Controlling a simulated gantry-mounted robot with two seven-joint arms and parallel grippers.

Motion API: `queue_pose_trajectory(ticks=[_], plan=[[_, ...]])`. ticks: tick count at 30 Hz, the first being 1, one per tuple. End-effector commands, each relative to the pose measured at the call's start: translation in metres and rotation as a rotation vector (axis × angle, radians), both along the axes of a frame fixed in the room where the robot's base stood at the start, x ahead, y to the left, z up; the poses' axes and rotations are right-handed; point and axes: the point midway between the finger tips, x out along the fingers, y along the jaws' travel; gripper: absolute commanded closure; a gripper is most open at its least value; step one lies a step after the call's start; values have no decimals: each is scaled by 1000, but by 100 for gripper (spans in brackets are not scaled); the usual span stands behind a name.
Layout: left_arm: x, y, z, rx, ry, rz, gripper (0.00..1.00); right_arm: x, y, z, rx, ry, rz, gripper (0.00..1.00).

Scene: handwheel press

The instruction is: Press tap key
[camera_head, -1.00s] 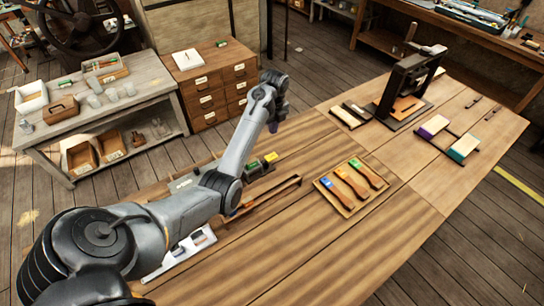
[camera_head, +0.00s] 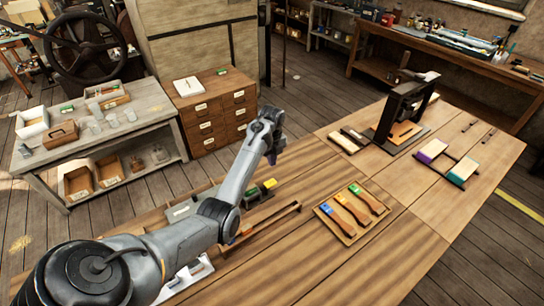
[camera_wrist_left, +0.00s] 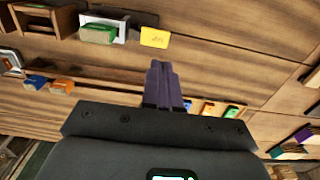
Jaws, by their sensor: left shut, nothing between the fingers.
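No part is plainly marked as the tap key, so I cannot tell which one it is. A small yellow block (camera_head: 270,184) sits at the right end of a grey unit on the bench, next to a green-topped block (camera_head: 251,190). My left gripper (camera_head: 271,158) hangs above and just behind the yellow block, its purple fingers together and empty. In the left wrist view, the shut fingers (camera_wrist_left: 163,80) point toward the yellow block (camera_wrist_left: 154,38), with a visible gap. The green-topped block (camera_wrist_left: 98,34) lies to its left. My right gripper is not in view.
A wooden tray (camera_head: 347,235) holds blue, yellow and green-ended wooden-handled tools. A low wooden rail (camera_head: 262,228) runs in front of the grey unit. A dark press (camera_head: 403,110) stands at the back right. The front right of the bench is clear.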

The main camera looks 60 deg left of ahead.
Motion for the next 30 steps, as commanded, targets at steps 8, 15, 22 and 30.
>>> queue_pose_trajectory(ticks=[8, 15, 22, 30], plan=[[-1, -1, -54, -1, 3, 0, 100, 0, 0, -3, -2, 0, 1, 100], [-1, -1, -87, 0, 2, 0, 100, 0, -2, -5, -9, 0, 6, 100], [-1, 0, -100, 0, 1, 0, 100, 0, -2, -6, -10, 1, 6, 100], [0, 0, -101, 0, 0, 0, 100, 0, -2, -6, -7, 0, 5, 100]])
